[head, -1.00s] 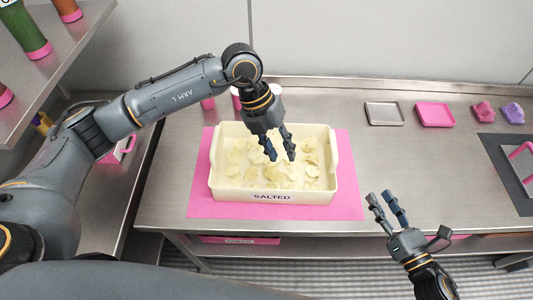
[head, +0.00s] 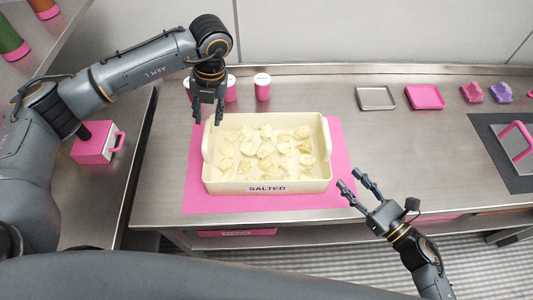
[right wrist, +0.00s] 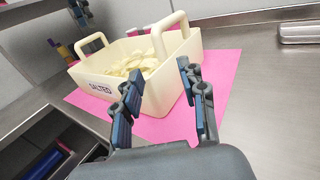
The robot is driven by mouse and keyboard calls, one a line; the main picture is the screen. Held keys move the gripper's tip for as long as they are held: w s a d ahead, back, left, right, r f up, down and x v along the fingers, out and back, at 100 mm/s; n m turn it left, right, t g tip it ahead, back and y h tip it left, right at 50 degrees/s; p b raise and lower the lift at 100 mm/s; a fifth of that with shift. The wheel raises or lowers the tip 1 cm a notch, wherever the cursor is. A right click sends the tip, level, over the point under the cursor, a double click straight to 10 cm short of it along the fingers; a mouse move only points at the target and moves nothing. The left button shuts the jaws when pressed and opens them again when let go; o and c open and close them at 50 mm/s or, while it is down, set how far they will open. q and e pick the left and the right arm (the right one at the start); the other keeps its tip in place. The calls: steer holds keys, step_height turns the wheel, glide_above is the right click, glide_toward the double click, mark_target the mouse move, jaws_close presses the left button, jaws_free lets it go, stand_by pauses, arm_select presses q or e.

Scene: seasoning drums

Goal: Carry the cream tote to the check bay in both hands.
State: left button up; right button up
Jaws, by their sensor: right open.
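The cream tote (head: 225,187), labelled SALTED, stands level on a pink mat (head: 195,200) and holds pale chips. It has a raised handle at each end. My left gripper (head: 208,122) is open, fingers down, above the tote's back left corner near the left handle, and apart from it as far as I can see. My right gripper (head: 350,178) is open and empty off the tote's front right corner. In the right wrist view, the tote (right wrist: 160,90) shows beyond the open fingers (right wrist: 165,112), with nothing between them. No check bay is marked in view.
A grey tray (head: 376,98), a pink tray (head: 425,97) and pink and purple items (head: 472,93) lie at the back right. A dark mat (head: 487,130) is at the right edge. The counter between is clear.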

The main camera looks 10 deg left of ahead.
mark_target(326, 155)
arm_select(q)
steer(key=f, duration=0.3)
steer(key=a+f, duration=0.1)
steer(key=f, duration=0.2)
steer(key=a+f, duration=0.1)
steer(key=f, duration=0.3)
steer(key=shift+s+f, duration=0.1)
steer(key=shift+s, duration=0.1)
arm_select(e)
steer(key=x, duration=1)
steer(key=shift+w+a+f, duration=0.1)
arm_select(q)
steer(key=shift+c, duration=0.4)
arm_select(e)
steer(key=shift+c, duration=0.6)
arm_select(q)
jaws_close()
arm_select(e)
steer(key=c, duration=0.7)
jaws_close()
